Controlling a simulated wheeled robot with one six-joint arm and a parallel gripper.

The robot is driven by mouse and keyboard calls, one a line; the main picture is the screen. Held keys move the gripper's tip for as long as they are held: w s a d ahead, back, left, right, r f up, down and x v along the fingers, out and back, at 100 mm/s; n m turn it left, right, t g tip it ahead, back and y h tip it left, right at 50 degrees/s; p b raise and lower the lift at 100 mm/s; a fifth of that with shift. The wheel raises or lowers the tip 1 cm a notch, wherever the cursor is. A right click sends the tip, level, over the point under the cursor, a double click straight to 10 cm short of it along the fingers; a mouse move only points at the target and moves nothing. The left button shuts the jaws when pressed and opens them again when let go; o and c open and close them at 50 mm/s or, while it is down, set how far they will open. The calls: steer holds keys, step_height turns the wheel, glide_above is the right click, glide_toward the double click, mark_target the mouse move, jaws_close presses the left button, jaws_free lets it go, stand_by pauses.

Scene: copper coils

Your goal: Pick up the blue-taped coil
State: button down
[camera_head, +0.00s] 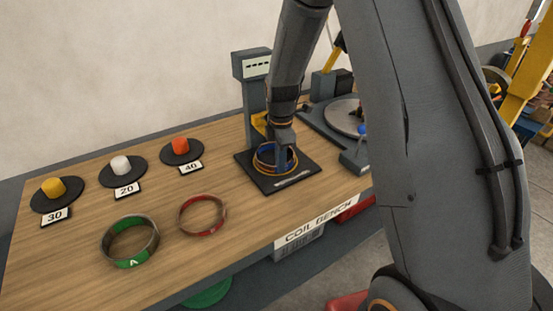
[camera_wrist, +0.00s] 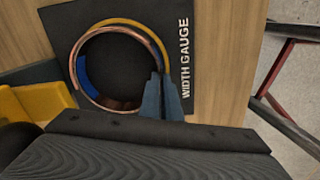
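The blue-taped coil (camera_wrist: 84,76) is a copper ring with a blue band on its left inner side in the wrist view. It is at the black width gauge plate (camera_wrist: 118,62); I cannot tell whether it touches the plate. In the head view the coil (camera_head: 263,158) shows blue and orange at the plate. My gripper (camera_wrist: 161,76) is at the coil's right wall in the wrist view, its two fingers close together. The fingers hide that part of the wall, so I cannot tell whether they grip it. In the head view my gripper (camera_head: 286,158) points down into the coil area.
A green-marked coil (camera_head: 129,241) and a red-marked coil (camera_head: 202,214) lie on the wooden bench (camera_head: 80,265). Yellow (camera_head: 54,188), white (camera_head: 121,165) and orange (camera_head: 180,146) weights stand on black discs at the back left. A grey gauge post (camera_head: 250,95) rises behind the plate.

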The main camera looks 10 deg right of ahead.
steer(key=shift+r, duration=0.1)
steer(key=shift+r+b, duration=0.4)
steer(key=shift+r, duration=0.4)
steer(key=shift+r+b, duration=0.35)
steer(key=shift+r, duration=0.6)
steer(key=s+d, duration=0.1)
steer(key=s, duration=0.4)
steer(key=s+d+b, duration=0.1)
steer(key=s+d, duration=0.1)
steer(key=s, duration=0.4)
steer(key=s+d+b, duration=0.1)
steer(key=s+d, duration=0.1)
steer(key=s, duration=0.3)
steer(key=shift+s+d+f, duration=0.1)
steer(key=shift+s+d, duration=0.1)
steer(key=shift+s+d+b, duration=0.1)
steer(key=shift+s+b, duration=0.2)
steer(key=shift+s, duration=0.05)
